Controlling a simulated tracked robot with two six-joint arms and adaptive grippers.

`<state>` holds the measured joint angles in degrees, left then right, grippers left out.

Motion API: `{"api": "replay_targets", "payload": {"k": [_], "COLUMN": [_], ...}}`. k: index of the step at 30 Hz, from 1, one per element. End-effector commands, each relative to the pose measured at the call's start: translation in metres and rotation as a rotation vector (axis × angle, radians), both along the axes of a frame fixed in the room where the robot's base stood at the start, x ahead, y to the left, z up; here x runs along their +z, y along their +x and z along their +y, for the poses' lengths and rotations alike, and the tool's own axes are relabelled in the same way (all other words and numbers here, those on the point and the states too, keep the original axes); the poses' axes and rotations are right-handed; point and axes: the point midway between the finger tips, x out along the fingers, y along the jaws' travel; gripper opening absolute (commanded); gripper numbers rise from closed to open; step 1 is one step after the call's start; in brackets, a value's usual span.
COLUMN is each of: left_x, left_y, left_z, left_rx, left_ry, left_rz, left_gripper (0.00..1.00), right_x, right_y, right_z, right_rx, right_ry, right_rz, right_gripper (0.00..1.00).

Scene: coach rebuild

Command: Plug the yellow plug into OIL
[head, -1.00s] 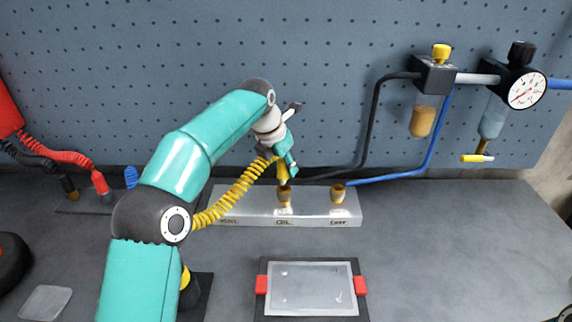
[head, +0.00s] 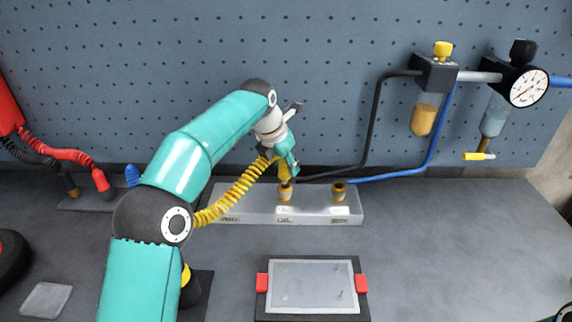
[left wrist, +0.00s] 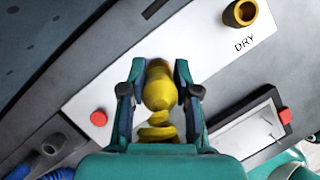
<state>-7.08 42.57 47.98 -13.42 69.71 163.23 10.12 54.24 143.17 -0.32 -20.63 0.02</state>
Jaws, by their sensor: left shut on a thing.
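My left gripper (head: 287,168) is shut on the yellow plug (head: 284,173), above the middle socket of the grey block (head: 240,206). That brass OIL socket (head: 286,193) is directly under the plug; I cannot tell whether the plug's tip is in it or just above. A yellow coiled cable (head: 235,193) runs left from the plug. In the left wrist view the fingers (left wrist: 160,85) flank the yellow plug (left wrist: 159,88), which hides the OIL socket. The brass DRY socket (left wrist: 240,12) is empty at the upper right. My right gripper is not in view.
The DRY socket (head: 339,191) stands right of OIL, near the blue hose (head: 400,174) and black hose (head: 368,130). A grey tray with red clips (head: 312,286) lies in front. Red and black coiled cables (head: 60,157) are at left. The right side of the bench is clear.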

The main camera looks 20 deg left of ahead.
Motion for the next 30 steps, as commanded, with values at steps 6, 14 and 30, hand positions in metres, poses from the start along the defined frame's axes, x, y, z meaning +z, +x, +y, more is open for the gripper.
{"api": "replay_targets", "payload": {"k": [6, 14, 30], "left_x": [0.000, -0.003, -0.016], "left_y": [0.000, 0.000, 0.000], "left_z": [0.000, -0.001, -0.001], "left_rx": [0.000, -0.001, -0.001], "left_ry": [0.000, 0.000, 0.000], "left_rz": [-0.001, 0.000, -0.001], "left_gripper": [0.00, 0.00, 0.00], "right_x": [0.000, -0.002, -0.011], "right_y": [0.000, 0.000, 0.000], "right_z": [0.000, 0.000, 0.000], "right_rx": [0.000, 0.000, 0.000], "right_ry": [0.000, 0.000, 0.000], "right_rz": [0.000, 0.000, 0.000], "right_gripper": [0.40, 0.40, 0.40]}}
